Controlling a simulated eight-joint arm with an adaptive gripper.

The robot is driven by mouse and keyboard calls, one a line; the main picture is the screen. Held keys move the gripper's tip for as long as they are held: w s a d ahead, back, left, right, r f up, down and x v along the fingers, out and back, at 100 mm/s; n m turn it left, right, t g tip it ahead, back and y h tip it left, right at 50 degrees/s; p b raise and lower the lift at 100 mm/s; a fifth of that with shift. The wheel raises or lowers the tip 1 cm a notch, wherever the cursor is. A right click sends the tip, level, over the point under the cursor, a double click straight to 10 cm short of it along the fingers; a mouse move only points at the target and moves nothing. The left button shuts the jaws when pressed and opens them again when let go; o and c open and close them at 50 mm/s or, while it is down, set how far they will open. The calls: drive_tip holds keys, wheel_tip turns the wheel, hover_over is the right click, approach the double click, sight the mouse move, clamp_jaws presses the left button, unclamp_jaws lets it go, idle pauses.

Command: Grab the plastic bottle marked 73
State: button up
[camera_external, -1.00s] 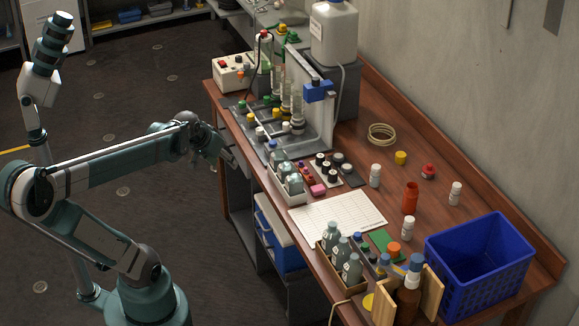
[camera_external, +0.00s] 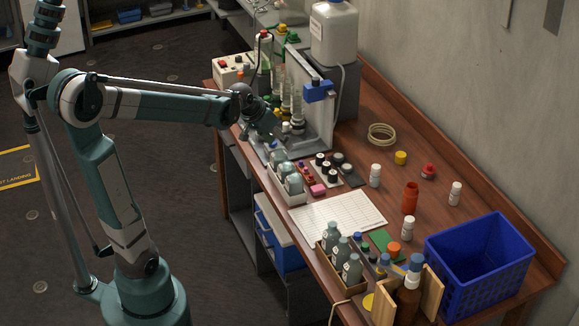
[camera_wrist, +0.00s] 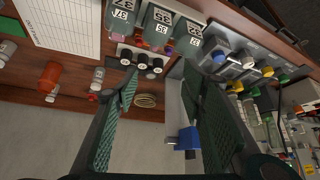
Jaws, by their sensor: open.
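Several grey-green bottles stand in a white rack near the front edge of the bench. In the wrist view, one bottle (camera_wrist: 122,15) carries digits resembling 37 or 73; I cannot settle their order. The middle bottle (camera_wrist: 160,25) and the right one (camera_wrist: 194,33) carry other numbers. The rack's bottles also show in the external view (camera_external: 285,172), their marks too small to read. My gripper (camera_external: 268,130) is above the bench, beyond the rack toward the glassware stand. In the wrist view my gripper (camera_wrist: 160,80) is open and empty, its fingers wide apart, the bottles beyond them.
A metal stand with a blue clamp (camera_external: 318,91) rises close to my gripper. A tray of dark-capped vials (camera_external: 325,165) lies beside the rack. More grey bottles (camera_external: 340,250) stand in a wooden box. A blue basket (camera_external: 480,262) is at the right. The white sheet (camera_external: 338,217) lies flat.

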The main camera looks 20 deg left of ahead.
drive_tip(key=w+d+f+m+h+p, duration=0.1)
drive_tip(key=w+d, duration=0.3)
drive_tip(key=d, duration=0.2)
drive_tip(key=w+d+f+m+p, duration=0.1)
drive_tip(key=w+d+f+p, duration=0.1)
drive_tip(key=w+d, duration=0.35)
drive_tip(key=m+g+h+p, duration=0.1)
drive_tip(key=m+g+p, duration=0.1)
drive_tip(key=p, duration=0.1)
approach(376, 174)
wheel_tip(376, 174, down, 3)
drive_tip(key=w, duration=0.2)
drive_tip(key=shift+f, duration=0.1)
drive_tip(key=shift+d+f, duration=0.1)
drive_tip(key=shift+b+x, duration=0.35)
drive_tip(key=shift+x, duration=0.85)
drive_tip(key=shift+w, duration=0.1)
drive_tip(key=shift+b+x, duration=0.6)
drive_tip(key=shift+x, duration=1.95)
drive_tip(key=shift+d, duration=0.15)
